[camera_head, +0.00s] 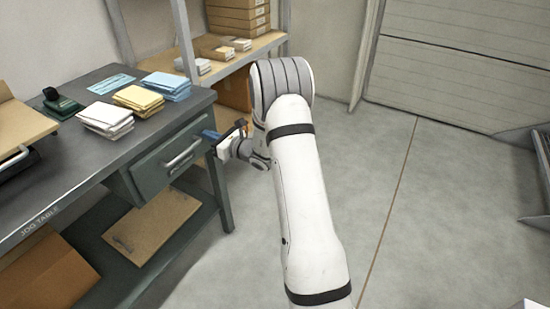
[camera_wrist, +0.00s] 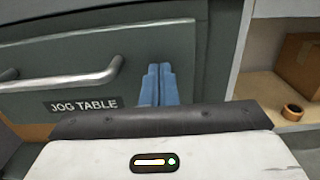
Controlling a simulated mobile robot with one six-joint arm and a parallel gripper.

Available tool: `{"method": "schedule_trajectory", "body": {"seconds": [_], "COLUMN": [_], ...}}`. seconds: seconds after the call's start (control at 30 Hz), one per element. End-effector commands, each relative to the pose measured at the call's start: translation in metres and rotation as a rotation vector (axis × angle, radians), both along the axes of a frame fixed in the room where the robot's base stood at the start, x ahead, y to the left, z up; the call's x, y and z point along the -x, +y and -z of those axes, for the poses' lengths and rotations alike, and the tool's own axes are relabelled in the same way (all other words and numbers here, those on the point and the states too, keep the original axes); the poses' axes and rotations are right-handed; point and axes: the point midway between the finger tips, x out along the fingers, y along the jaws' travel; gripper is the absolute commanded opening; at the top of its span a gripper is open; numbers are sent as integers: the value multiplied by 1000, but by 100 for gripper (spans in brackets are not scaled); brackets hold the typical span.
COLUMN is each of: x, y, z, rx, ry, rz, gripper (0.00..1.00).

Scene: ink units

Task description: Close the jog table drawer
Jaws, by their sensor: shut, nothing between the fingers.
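The jog table (camera_head: 60,190) stands at the left with a grey-green drawer (camera_head: 150,181) under its dark top. The drawer front seems to stand a little out from the table, with its left side showing. A silver bar handle (camera_head: 183,155) crosses the front. In the wrist view the drawer front (camera_wrist: 30,112) fills the left, with the handle (camera_wrist: 70,80) and a JOG TABLE label (camera_wrist: 83,104). My gripper (camera_head: 208,134) is at the right end of the drawer. Its blue fingers (camera_wrist: 158,84) are shut and empty, right of the handle and label. I cannot tell whether they touch the front.
Paper stacks (camera_head: 139,98) lie on the tabletop. A lower shelf holds a flat cardboard piece (camera_head: 150,225). A shelf rack with boxes (camera_head: 238,18) stands behind; a tape roll (camera_wrist: 292,112) shows in the wrist view. The floor (camera_head: 420,210) at right is mostly clear.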

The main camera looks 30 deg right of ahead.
Motion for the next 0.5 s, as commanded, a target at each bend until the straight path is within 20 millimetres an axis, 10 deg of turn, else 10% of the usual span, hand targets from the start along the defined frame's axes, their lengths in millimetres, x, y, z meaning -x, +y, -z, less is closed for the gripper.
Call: {"method": "schedule_trajectory", "body": {"seconds": [0.5], "x": [1], "y": [-4], "z": [-8], "rx": [-3], "ry": [-17], "rz": [0], "gripper": [0]}}
